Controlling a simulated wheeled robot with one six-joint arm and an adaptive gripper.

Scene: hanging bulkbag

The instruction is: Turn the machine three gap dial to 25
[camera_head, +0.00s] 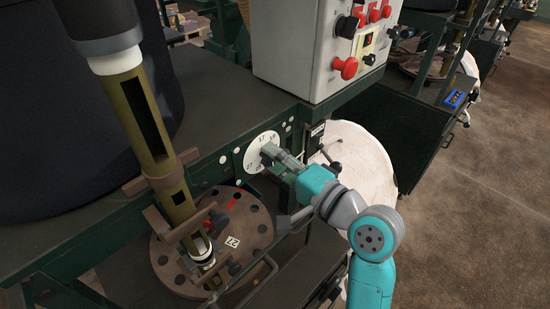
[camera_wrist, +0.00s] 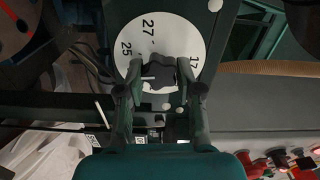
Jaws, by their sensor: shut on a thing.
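The gap dial (camera_head: 258,143) is a round white disc with black numbers on the dark green machine front. In the wrist view the dial (camera_wrist: 183,36) shows 27 at the top, 25 at the left and 17 at the right. Its dark lobed knob (camera_wrist: 161,73) is at the centre. My gripper (camera_wrist: 160,78) is shut on the knob, one finger on each side; it also shows in the head view (camera_head: 273,153). The fingers and knob hide the lower part of the dial. I cannot tell which number the dial is set to.
A grey control box (camera_head: 305,50) with red buttons stands above right of the dial. A brown round plate (camera_head: 245,215) with holes is below left, beside an olive tube (camera_head: 150,125). A white bag (camera_head: 360,160) hangs behind my arm. Open floor lies at the right.

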